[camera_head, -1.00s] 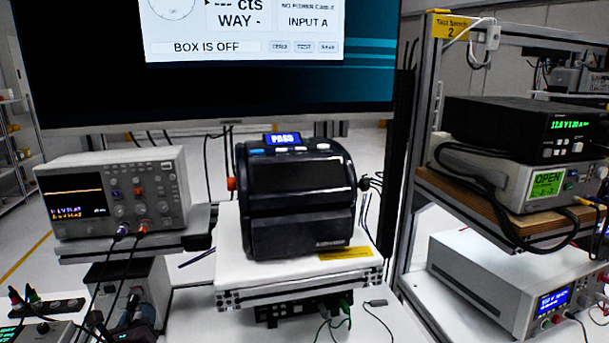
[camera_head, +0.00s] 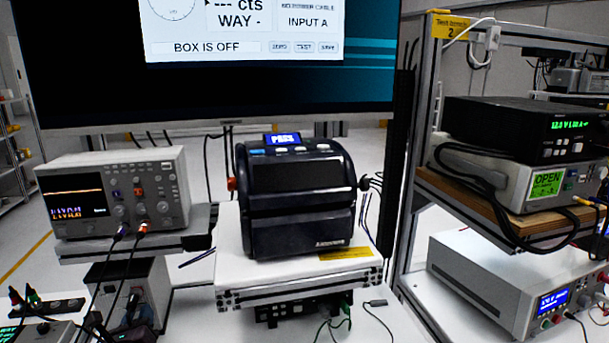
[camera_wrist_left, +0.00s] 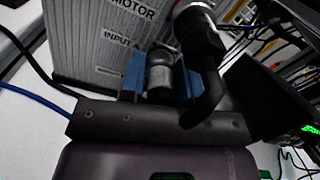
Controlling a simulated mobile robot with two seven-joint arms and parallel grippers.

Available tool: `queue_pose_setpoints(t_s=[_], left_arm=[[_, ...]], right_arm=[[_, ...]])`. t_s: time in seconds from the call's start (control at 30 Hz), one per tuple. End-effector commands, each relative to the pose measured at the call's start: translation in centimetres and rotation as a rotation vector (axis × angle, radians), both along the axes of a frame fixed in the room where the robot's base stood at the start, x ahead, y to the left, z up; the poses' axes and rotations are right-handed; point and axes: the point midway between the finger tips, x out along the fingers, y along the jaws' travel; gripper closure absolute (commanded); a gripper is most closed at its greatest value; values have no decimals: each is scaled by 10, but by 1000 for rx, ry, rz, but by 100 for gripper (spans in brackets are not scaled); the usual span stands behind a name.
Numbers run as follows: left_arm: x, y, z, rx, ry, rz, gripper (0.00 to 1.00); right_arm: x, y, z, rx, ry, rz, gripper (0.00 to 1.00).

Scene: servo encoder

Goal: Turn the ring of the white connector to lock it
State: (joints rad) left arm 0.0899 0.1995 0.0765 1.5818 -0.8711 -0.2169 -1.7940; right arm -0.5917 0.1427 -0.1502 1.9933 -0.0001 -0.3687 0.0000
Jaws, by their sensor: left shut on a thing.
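In the left wrist view, my left gripper (camera_wrist_left: 163,84) has blue finger pads on both sides of a pale grey-white round connector (camera_wrist_left: 160,76). It is shut on the connector, at what looks like its ring. The connector is at the face of a grey ribbed box (camera_wrist_left: 95,45) lettered MOTOR and INPUT A. The dark gripper body hides the connector's lower end, and the ring's turn angle cannot be read. I cannot make out the connector in the head view. My right gripper is in neither view.
A black connector with a thick black cable (camera_wrist_left: 208,85) bends down close beside the right finger. A blue cable (camera_wrist_left: 30,98) runs at the left. In the head view, a monitor (camera_head: 245,85) reads BOX IS OFF. A black printer (camera_head: 298,200) and an oscilloscope (camera_head: 115,190) stand below it.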

Motion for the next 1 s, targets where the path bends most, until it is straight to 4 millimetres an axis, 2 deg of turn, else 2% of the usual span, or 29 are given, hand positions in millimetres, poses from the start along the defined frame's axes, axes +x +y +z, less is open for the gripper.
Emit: queue_pose_setpoints(t_s=[0.17,0.6,1.0], left_arm=[[0,0,0,26,7,0,85],[0,0,1,294,70,-1,85],[0,0,1,439,105,-1,85]], right_arm=[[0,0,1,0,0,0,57],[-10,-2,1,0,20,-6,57],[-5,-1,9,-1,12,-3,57]])
